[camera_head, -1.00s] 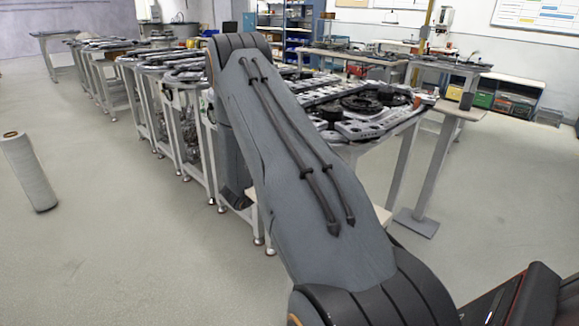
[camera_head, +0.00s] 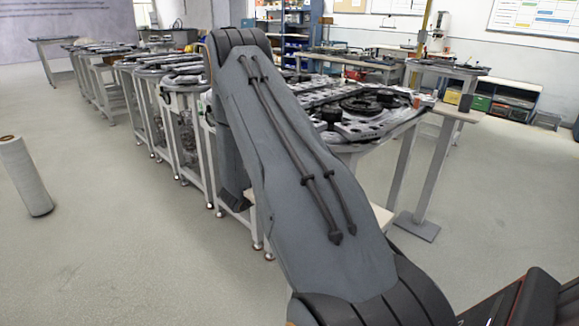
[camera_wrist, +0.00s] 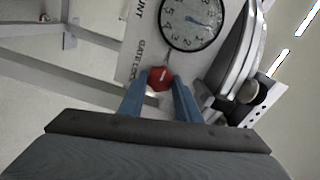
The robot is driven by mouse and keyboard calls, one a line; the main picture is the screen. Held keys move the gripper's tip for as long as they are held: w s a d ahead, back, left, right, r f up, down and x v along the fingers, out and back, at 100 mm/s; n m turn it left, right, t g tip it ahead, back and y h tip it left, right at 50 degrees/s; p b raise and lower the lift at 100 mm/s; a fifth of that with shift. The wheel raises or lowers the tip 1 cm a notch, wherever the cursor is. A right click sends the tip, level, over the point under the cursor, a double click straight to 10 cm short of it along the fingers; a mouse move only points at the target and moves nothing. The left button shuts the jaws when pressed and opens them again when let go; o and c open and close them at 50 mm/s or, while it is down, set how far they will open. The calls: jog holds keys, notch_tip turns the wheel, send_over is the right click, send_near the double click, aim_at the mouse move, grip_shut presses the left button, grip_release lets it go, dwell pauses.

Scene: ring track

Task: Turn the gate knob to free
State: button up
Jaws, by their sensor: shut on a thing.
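The gate knob (camera_wrist: 159,77) is a small red knob with a pale mark on its face, in the wrist view. It sits on a white panel (camera_wrist: 136,45) beside the printed words "GATE LOCK". My gripper (camera_wrist: 160,88) reaches it from below in the picture, with one blue finger on each side. The fingers are shut on the knob and partly cover its lower edge. In the head view my own arm covers the gripper, and I cannot make out the knob there.
A round dial (camera_wrist: 193,22) with a dark rim is just above the knob in the wrist view. A curved metal rail (camera_wrist: 236,55) and bracket lie to the right. In the head view, track tables (camera_head: 375,125) run behind my arm.

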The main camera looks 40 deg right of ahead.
jog(key=shift+w+r, duration=0.1)
jog(key=shift+r, duration=0.15)
jog(key=o, duration=1)
jog(key=shift+o, duration=0.3)
jog(key=shift+f, duration=0.1)
jog(key=shift+a, duration=0.1)
jog(key=a, duration=0.7)
jog(key=shift+s+a+b, duration=0.4)
